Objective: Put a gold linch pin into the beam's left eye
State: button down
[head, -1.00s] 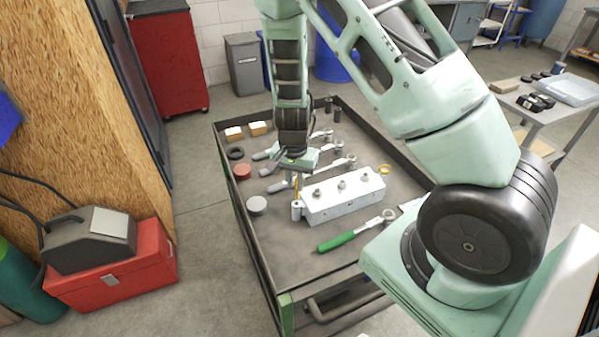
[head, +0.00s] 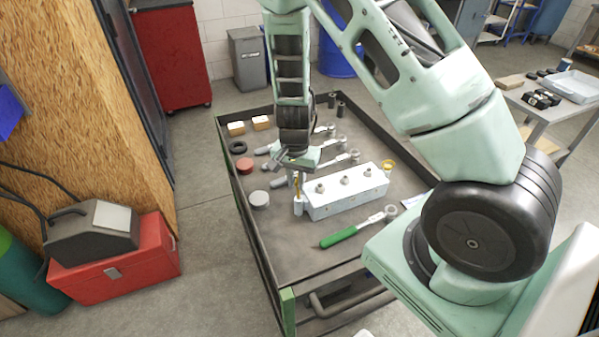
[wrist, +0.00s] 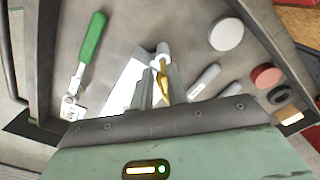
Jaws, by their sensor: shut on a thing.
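The white beam (head: 347,192) lies on the cart top with several round studs along its upper face. Its left eye (head: 298,206) is a small upright cylinder at the left end, also in the wrist view (wrist: 162,48). My gripper (head: 297,172) is above this eye, shut on a gold linch pin (wrist: 161,82). In the head view the pin (head: 297,187) points down toward the eye. Its lower tip is at the eye's top; I cannot tell whether it is inside. A yellow ring (head: 389,166) shows at the beam's right end.
A green-handled tool (head: 338,237) lies in front of the beam. A grey disc (head: 259,199), a red disc (head: 245,166) and a black ring (head: 237,148) lie to the left. Grey-handled tools lie behind. The cart has a raised dark rim (head: 252,222).

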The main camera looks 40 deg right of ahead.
jog(key=shift+f+b, duration=2.15)
jog(key=shift+f, duration=0.55)
jog(key=c, duration=1.3)
grip_release()
notch_tip(320, 180, up, 18)
jog(key=w+d, duration=0.1)
jog(key=d, duration=0.1)
jog(key=shift+w+f+p, duration=0.25)
jog(key=shift+w+p, duration=0.15)
jog(key=shift+p, duration=0.05)
